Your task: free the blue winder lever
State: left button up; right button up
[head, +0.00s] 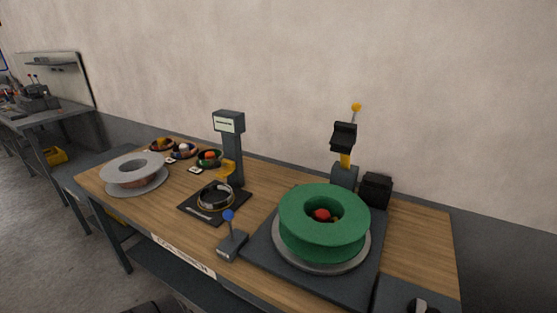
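The blue winder lever (229,216) is a thin stalk with a blue ball on top. It rises from a small grey box (232,247) at the front edge of the wooden bench, left of the green spool. The stalk leans slightly left, and nothing is seen touching it. A dark mat with a ring-shaped coil lies just behind it. Neither of my grippers can be made out in the head view.
A green spool (323,222) sits on a round plate to the right. A dark post (233,150), a grey reel (135,170) and several small bowls stand left and behind. A yellow-knobbed lever (355,107) stands at the back. Bare wood (170,205) lies front left.

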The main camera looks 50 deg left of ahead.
aim_at(228, 215)
jog(key=u, duration=1.85)
jog(key=k+u, duration=0.45)
jog(key=i, duration=0.55)
